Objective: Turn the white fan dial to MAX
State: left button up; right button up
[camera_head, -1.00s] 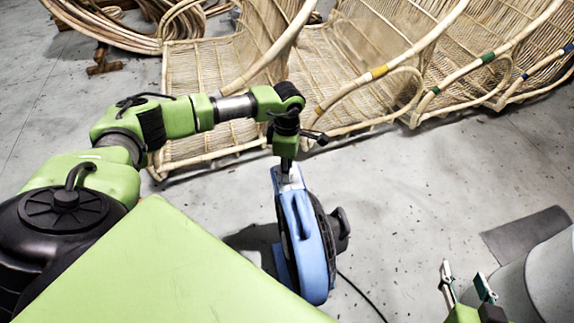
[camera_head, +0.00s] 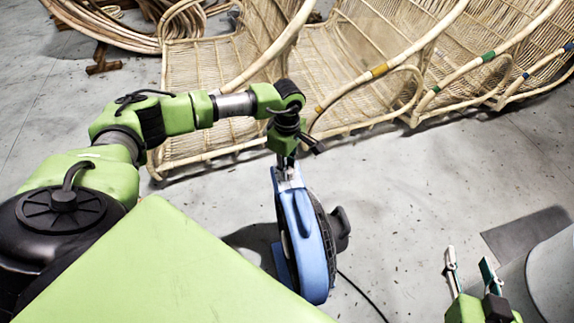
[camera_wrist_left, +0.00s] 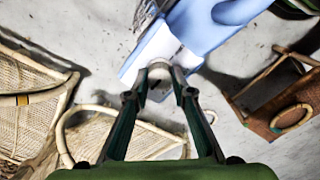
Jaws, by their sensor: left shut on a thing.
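The blue fan (camera_head: 313,250) stands upright on the grey floor in the head view, and its blue housing also shows at the top of the left wrist view (camera_wrist_left: 200,25). The round white dial (camera_wrist_left: 158,70) sits on the fan's white panel (camera_wrist_left: 150,45). My left gripper (camera_wrist_left: 160,80) is shut on the dial, one finger on each side of it. In the head view my left gripper (camera_head: 287,172) is at the top of the fan, and the dial is too small to read there. No MAX mark is legible. My right gripper (camera_head: 469,260) is open and empty at the lower right.
Rattan seats (camera_head: 350,60) stand behind the fan. A coil of rattan (camera_head: 110,30) lies at the far left. A dark cable (camera_head: 360,297) runs along the floor from the fan. A grey cylinder (camera_head: 555,275) stands at the right edge.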

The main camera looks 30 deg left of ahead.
pick_arm(q)
jog(key=o, duration=1.1)
jog(key=shift+r, duration=0.1)
notch_tip(320, 180, up, 12)
dwell(0.4)
